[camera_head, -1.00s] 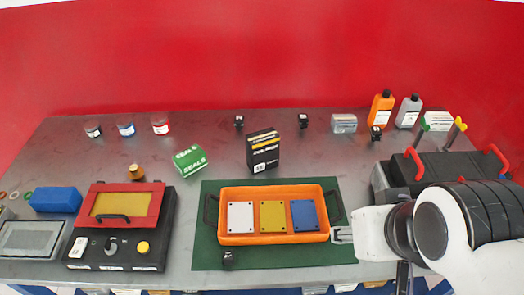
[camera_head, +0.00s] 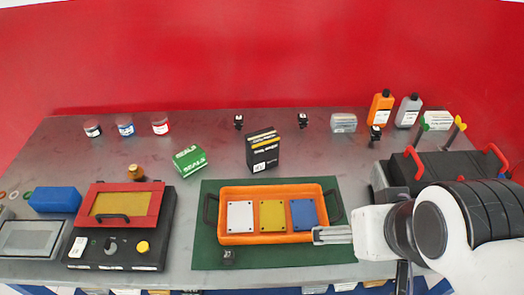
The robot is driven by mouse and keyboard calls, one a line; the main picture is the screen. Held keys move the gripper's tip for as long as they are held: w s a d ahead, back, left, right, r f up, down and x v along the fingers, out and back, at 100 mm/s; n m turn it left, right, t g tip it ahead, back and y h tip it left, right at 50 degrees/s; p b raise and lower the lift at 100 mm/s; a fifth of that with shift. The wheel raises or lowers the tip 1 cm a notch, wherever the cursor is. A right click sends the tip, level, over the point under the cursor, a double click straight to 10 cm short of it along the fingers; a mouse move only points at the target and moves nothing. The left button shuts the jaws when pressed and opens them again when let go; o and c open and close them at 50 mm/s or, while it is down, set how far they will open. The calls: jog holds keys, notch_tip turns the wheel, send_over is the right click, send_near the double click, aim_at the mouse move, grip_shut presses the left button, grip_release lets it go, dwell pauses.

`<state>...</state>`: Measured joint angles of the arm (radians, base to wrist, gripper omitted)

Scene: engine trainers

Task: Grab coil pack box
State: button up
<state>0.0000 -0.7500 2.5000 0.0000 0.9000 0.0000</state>
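A black box with a yellow stripe (camera_head: 262,151) stands upright near the middle of the grey bench; it may be the coil pack box, but its lettering is too small to read. A green and white box (camera_head: 190,162) lies at an angle to its left. My gripper (camera_head: 318,236) is at the right edge of the orange tray (camera_head: 265,239), pointing left. It is well to the right of the black box and nearer the bench's front. I see no object held. Its fingers are too small and edge-on to tell whether they are open.
The orange tray holds white, yellow and blue plates on a green mat (camera_head: 290,256). A black unit with a red frame (camera_head: 122,243) stands at left. A black case with red handles (camera_head: 450,170) is at right. Jars and bottles line the back.

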jog(key=shift+w, duration=0.15)
jog(key=w+a+f+n+t+y, duration=0.15)
jog(key=w+t, duration=0.25)
jog(key=w, duration=1.1)
jog(key=w+a+f+n+t, duration=0.2)
jog(key=w+f+t, duration=0.1)
jog(key=w, duration=1.3)
jog(key=w+a+f+t+y, duration=0.4)
jog(key=a+f+y, duration=0.1)
jog(key=a+f, duration=0.1)
jog(key=shift+a+n, duration=0.45)
jog(key=shift+a, duration=0.1)
jog(key=shift+f, duration=0.1)
send_near(266, 143)
jog(key=shift+x, duration=1.8)
jog(key=shift+w+a, duration=0.15)
jog(key=shift+w, duration=0.5)
